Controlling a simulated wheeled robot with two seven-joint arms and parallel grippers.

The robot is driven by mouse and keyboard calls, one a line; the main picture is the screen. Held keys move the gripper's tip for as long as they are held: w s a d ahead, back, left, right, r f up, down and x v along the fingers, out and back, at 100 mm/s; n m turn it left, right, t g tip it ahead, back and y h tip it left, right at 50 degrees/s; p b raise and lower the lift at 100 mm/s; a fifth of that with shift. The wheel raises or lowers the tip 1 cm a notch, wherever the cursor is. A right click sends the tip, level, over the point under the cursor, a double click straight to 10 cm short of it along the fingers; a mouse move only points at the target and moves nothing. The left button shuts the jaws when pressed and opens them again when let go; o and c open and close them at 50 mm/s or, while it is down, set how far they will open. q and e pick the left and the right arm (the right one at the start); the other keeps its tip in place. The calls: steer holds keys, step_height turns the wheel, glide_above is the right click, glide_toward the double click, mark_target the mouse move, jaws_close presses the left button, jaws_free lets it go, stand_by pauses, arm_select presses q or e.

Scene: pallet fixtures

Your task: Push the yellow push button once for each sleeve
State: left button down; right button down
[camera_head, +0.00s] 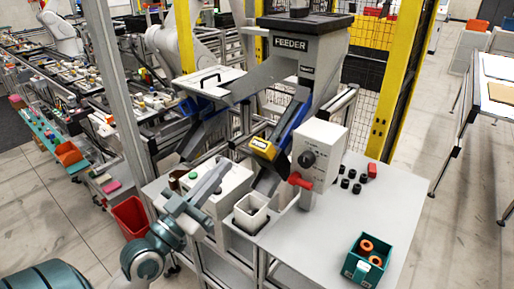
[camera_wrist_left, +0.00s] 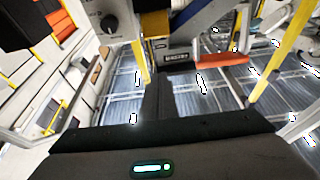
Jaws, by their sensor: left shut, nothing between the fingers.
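The yellow push button (camera_head: 263,147), marked PUSH, sits at the lower end of a blue-sided chute under the grey feeder (camera_head: 306,65). My left gripper (camera_head: 224,168) is shut and empty, raised to the left of the button and apart from it. The left wrist view shows its dark fingers (camera_wrist_left: 160,98) with nothing between them. Two orange ring-shaped pieces (camera_head: 366,245) lie in a teal bin (camera_head: 358,272) at the table's front right; they may be sleeves, but I cannot tell. My right gripper is out of view.
An open white container (camera_head: 251,222) stands below the button. Several small black pieces (camera_head: 345,183) lie on the grey table (camera_head: 330,235). A yellow post (camera_head: 398,80) rises behind.

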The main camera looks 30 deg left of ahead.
arm_select(q)
steer(key=shift+w, duration=0.1)
step_height(320, 180, up, 4)
steer(key=p, duration=0.2)
glide_above(250, 146)
steer(key=s+d, duration=0.2)
steer(key=s, duration=0.2)
steer(key=f, duration=0.1)
steer(key=w+f, duration=0.1)
steer(key=f, duration=0.1)
steer(key=shift+w+d, duration=0.1)
steer(key=shift+w+f, duration=0.35)
steer(key=shift+f, duration=0.15)
